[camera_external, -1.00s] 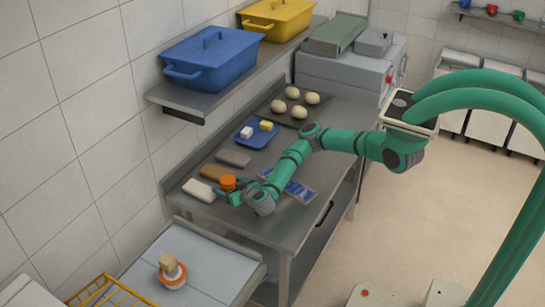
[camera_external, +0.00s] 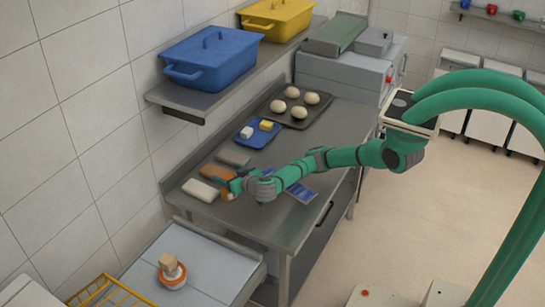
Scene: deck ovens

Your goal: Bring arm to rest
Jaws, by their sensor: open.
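My green and grey arm reaches left from its mount over the steel worktable (camera_external: 300,222). My gripper (camera_external: 223,183) is open above the table's front left part, near the folded cloth-like pieces. A small orange-tan thing (camera_external: 228,196) shows just below my gripper and is mostly hidden by it; I cannot tell whether they touch.
A white piece (camera_external: 200,190) and a brown-orange piece (camera_external: 212,171) lie close to my gripper. A blue flat item (camera_external: 302,192) lies under my arm. Behind are a blue tray (camera_external: 246,136) and a dough tray (camera_external: 311,119). A shelf (camera_external: 205,102) with a blue pot (camera_external: 212,60) overhangs the back.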

